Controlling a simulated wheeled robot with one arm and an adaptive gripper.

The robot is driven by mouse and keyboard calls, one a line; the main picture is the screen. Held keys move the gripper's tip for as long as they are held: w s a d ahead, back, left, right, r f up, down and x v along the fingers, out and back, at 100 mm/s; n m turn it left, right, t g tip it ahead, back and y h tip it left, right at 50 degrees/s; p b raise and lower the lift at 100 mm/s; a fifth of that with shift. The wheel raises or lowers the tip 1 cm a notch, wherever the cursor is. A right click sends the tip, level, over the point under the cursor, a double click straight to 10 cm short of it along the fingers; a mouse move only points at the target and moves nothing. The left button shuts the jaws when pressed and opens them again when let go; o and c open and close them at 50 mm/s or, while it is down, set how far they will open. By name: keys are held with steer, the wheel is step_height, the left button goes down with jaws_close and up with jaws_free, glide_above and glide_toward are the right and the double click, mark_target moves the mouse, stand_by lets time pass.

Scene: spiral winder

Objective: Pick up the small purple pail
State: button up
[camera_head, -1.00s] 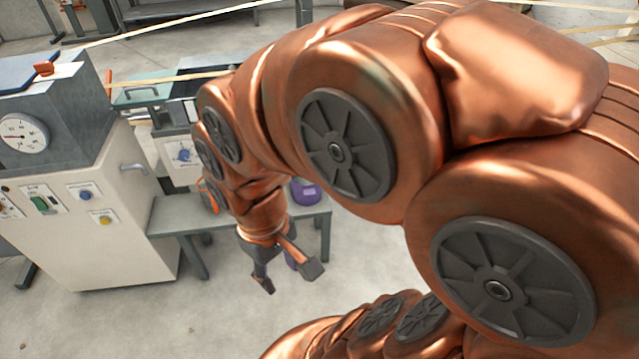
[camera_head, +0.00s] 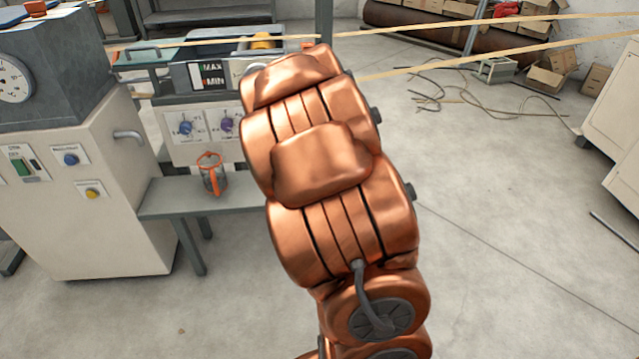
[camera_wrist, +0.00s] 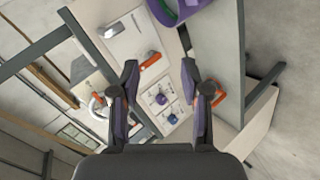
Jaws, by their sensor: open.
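The small purple pail (camera_wrist: 186,13) shows at the top edge of the wrist view, partly cut off, with something green at its inside. It is by the grey bench top (camera_wrist: 216,45). My gripper (camera_wrist: 160,78) is open and empty, its two dark fingers apart. The pail lies beyond the fingertips, and nothing touches it. In the head view my copper arm covers the middle of the picture and hides both the gripper and the pail. The bench (camera_head: 165,200) shows to the left of the arm there.
An orange-framed jar (camera_head: 212,176) stands on the bench, and orange parts show by the right finger in the wrist view. A control panel with knobs (camera_head: 187,128) is behind the bench. A white machine cabinet (camera_head: 90,220) stands at left.

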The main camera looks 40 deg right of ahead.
steer(key=d+f+n+t+y+b, duration=0.1)
steer(key=d+f+n+t+b, duration=0.3)
steer(key=f+b, duration=0.45)
steer(key=d+f+n+t+b, duration=0.35)
steer(key=f+b, duration=0.25)
steer(key=f, duration=0.5)
steer(key=shift+t, duration=0.35)
steer(key=shift+r+b+x, duration=0.2)
steer(key=shift+b+x, duration=0.15)
steer(key=shift+x, duration=1)
steer(key=shift+r+b+x, duration=0.2)
steer(key=shift+b+x, duration=0.2)
steer(key=shift+x, duration=0.9)
steer(key=shift+r+b+x, duration=0.15)
steer(key=shift+b+x, duration=0.2)
steer(key=shift+x, duration=1)
steer(key=shift+c, duration=0.3)
steer(key=shift+a, duration=0.1)
jaws_close()
